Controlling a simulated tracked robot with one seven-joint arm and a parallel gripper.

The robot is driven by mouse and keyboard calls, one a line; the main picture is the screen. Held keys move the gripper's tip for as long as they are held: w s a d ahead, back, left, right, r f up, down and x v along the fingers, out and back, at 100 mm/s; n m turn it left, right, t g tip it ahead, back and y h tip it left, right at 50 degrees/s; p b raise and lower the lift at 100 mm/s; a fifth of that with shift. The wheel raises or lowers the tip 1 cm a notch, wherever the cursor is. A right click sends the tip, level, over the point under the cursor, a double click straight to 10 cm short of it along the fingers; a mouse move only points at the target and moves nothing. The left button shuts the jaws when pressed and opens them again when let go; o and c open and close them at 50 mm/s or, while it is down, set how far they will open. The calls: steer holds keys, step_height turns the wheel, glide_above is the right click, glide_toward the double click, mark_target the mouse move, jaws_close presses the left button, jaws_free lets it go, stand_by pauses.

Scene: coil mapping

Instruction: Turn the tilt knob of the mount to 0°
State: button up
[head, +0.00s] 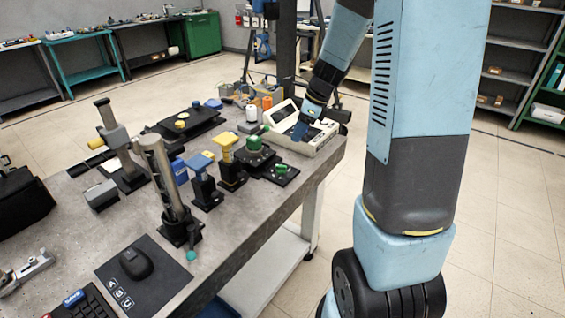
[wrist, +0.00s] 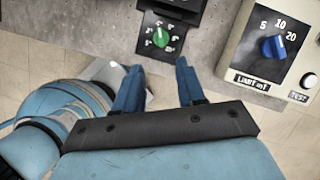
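A green knob (wrist: 160,37) sits on a black dial plate with white marks at the table edge in the wrist view. A pale line shows on the knob, but its exact angle on the scale is too small to read. The black mount (head: 254,156) carries a larger green knob on top and a small green knob (head: 281,169) low on its near side in the head view. My gripper (wrist: 159,64) is open and empty. Its two blue fingers point toward the dial, with the knob beyond the tips, roughly in line with the gap. In the head view my gripper (head: 301,130) is partly hidden.
A beige meter (head: 318,138) stands beside the mount; its blue knob (wrist: 274,47) shows in the wrist view. Yellow-topped (head: 229,150) and blue-topped (head: 203,175) posts stand to the left. A metal column (head: 160,175) rises nearer. The floor beyond the table edge is clear.

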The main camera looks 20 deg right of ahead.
mark_target(281, 168)
steer(key=x, duration=1.4)
jaws_close()
